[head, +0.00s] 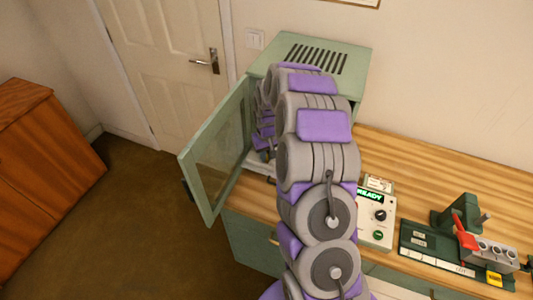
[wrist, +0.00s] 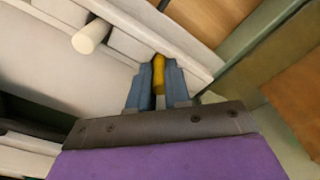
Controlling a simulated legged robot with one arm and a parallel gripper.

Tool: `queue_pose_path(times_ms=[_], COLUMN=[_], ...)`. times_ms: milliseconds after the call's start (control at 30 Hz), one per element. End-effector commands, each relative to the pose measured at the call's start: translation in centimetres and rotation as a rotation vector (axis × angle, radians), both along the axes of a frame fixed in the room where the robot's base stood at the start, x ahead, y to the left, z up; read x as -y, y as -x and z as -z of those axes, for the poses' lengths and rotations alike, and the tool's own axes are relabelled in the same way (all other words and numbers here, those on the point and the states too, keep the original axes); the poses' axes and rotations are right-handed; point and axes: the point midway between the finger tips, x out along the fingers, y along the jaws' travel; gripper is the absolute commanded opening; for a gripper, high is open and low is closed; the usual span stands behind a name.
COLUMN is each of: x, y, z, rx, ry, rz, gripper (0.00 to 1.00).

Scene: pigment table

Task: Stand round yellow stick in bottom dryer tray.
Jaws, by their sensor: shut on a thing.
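The round yellow stick (wrist: 158,72) is between the two blue-grey fingers of my gripper (wrist: 159,82) in the wrist view, which are shut on it. Its lower part is hidden between the fingers. The stick's tip is close to a pale tray (wrist: 190,47) with raised walls; I cannot tell whether it touches it. The green dryer (head: 355,62) stands on the bench with its glass door (head: 215,150) swung open to the left. My arm reaches into it and hides its inside in the head view, so gripper and stick do not show there.
A white cylinder (wrist: 91,36) lies at the pale tray structure, left of my gripper. On the wooden bench (head: 420,165), a control box (head: 378,215) reading READY and a dark green fixture (head: 440,255) with a grey block (head: 490,252) stand right of my arm.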

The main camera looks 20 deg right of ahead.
Motion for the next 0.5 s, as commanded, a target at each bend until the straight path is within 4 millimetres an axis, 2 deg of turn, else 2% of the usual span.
queue_pose_path(times_ms=[167, 200, 500], x=[0.01, 0.00, 0.00], y=[0.01, 0.01, 0.01], z=[0.01, 0.01, 0.01], rx=[0.000, 0.000, -0.001], ry=[0.000, 0.000, 0.000], rz=[0.000, 0.000, 0.000], gripper=[0.00, 0.21, 0.47])
